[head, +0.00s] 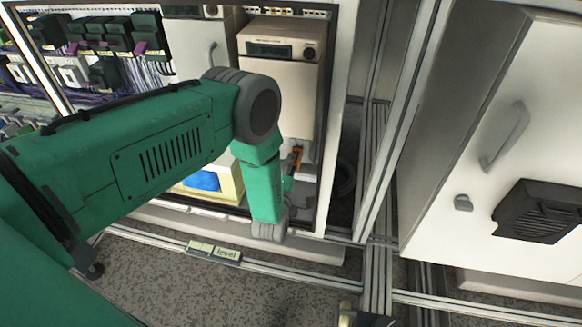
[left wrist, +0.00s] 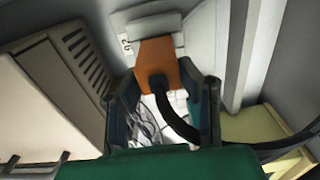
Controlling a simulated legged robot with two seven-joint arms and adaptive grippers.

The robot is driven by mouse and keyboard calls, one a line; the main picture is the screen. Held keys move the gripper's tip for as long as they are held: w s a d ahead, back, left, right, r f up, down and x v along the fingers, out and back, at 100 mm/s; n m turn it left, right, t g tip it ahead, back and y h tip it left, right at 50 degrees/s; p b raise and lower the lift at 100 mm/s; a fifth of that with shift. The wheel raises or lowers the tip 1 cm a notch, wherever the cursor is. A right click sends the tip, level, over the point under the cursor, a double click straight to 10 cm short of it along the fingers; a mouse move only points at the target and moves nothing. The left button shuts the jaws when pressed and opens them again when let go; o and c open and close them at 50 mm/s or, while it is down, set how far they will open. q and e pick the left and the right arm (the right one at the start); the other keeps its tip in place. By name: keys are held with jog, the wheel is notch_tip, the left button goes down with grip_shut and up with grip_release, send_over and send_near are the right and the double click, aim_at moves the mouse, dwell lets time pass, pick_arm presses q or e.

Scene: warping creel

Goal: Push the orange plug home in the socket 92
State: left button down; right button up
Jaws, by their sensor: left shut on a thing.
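The orange plug (left wrist: 158,62) is at the middle top of the left wrist view, with a black cable (left wrist: 177,122) leaving its near face. It also shows small in the head view (head: 296,156), just past my left wrist. My left gripper (left wrist: 163,88) has a dark finger on each side of the plug and is shut on it. In the head view my arm hides most of the gripper. My right gripper does not show.
A beige unit (head: 282,70) stands above the plug inside the cabinet frame. A yellow box with a blue patch (head: 203,181) lies behind my left forearm. A metal upright (head: 400,110) and a white cabinet door (head: 482,210) stand to the right.

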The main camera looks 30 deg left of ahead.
pick_arm(q)
jog(key=shift+w, duration=0.3)
dwell(0.4)
jog(key=c, duration=0.8)
grip_release()
jog(key=p+v, duration=0.3)
jog(key=v, duration=0.4)
jog(key=shift+a+p, duration=0.1)
jog(key=shift+p, duration=0.2)
jog(key=v, duration=1.2)
jog(key=shift+w, duration=0.1)
